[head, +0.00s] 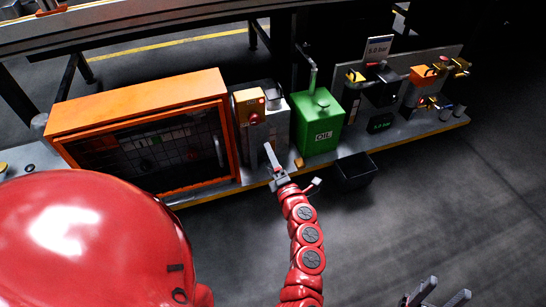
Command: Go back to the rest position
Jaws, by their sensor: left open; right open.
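My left gripper (283,161) is at the end of the red segmented arm that rises through the middle of the head view. It is open, its fingers pointing at the front edge of the bench, just in front of the grey box with the red button. I see nothing held in it. My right gripper (438,292) shows only in part at the bottom right edge. Its two grey fingers are apart and empty, over the bare floor. The rest of the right arm is out of frame.
Floor at right is clear.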

